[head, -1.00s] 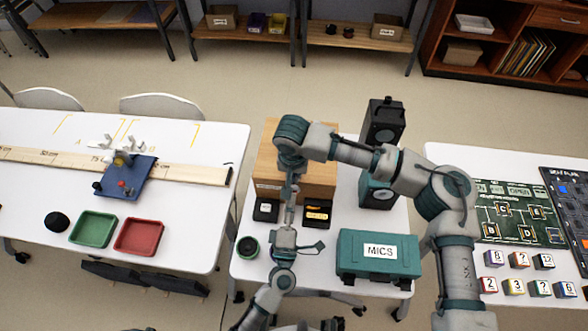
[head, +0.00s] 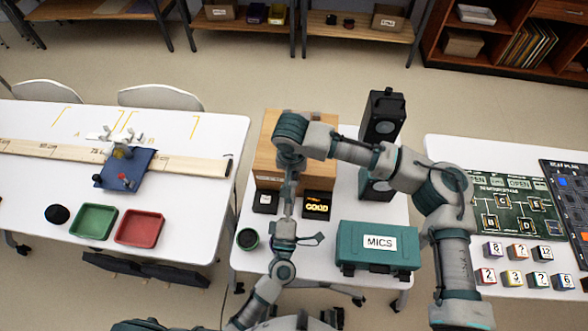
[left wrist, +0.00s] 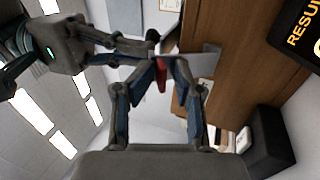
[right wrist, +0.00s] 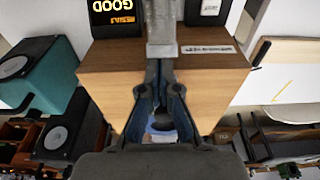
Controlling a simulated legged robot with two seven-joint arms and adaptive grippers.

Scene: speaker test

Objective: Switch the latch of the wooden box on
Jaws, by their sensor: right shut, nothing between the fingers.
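The wooden box (head: 268,150) stands on the middle table; its face also shows in the right wrist view (right wrist: 215,78). My right gripper (head: 289,192) is over the box's near side, shut and empty; its fingers show in the right wrist view (right wrist: 160,68). A grey bar lies in front of the fingers there. My left arm reaches up from below and meets the right gripper closely. In the left wrist view my left gripper (left wrist: 163,62) has fingertips close together beside a small red piece (left wrist: 161,77). I cannot make out the latch; the grippers cover that part.
A black display (head: 317,205) reading "GOOD" and a small black device (head: 266,201) stand before the box. A teal "MICS" case (head: 378,249), a black speaker (head: 383,115) and a round black-green item (head: 247,239) share the table. Side tables stand left and right.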

